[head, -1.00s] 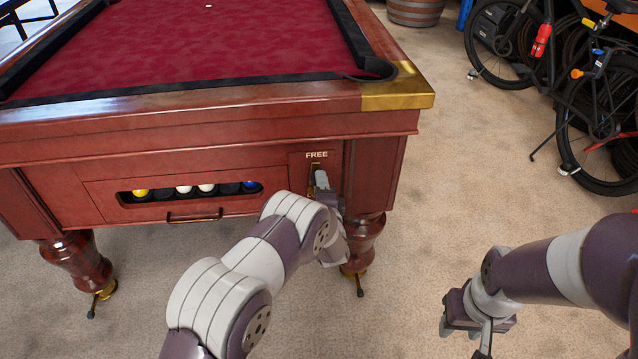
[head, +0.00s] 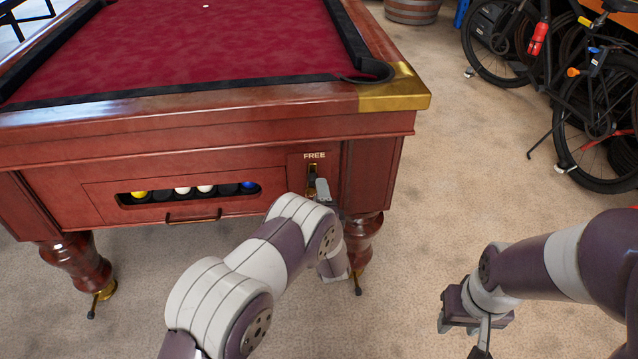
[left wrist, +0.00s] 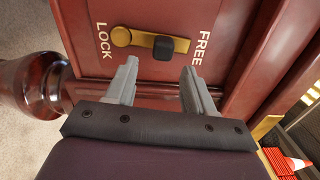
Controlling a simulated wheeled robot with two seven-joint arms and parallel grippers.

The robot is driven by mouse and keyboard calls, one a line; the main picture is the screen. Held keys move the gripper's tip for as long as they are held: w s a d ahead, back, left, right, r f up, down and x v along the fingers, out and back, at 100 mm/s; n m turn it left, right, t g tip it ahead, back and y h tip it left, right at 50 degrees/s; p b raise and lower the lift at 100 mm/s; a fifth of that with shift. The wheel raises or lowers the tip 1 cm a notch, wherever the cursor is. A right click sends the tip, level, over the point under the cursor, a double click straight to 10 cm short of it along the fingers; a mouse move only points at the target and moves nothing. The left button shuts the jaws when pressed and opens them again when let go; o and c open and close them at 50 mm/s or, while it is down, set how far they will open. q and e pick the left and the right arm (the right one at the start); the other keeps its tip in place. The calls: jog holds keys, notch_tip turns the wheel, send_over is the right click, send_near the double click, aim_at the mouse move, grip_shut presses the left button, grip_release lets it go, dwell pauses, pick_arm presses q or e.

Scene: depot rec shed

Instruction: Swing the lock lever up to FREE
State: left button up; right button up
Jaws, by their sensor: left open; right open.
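The lock lever is on the red-brown front panel of the pool table, by the table's right corner. In the left wrist view its black knob (left wrist: 163,47) stands partway along a brass strip (left wrist: 122,37), between the words LOCK and FREE, and at neither word. In the head view the brass and dark lever part (head: 311,172) shows under FREE, partly covered by my left gripper (head: 322,188). My left gripper (left wrist: 159,68) is open, with the knob ahead between its fingertips and no clear contact. My right gripper (head: 474,327) is open and empty, low at the right, away from the table.
A ball tray opening (head: 190,190) with several balls and a brass handle (head: 194,219) is left of the lever. A turned table leg (head: 362,240) stands below it. Bicycles (head: 590,110) stand at the far right. Carpet between is clear.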

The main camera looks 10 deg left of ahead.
pick_arm(q)
jog(key=p+v, duration=0.1)
jog(key=v, duration=0.8)
jog(key=shift+p, duration=0.4)
jog(key=shift+r, duration=0.1)
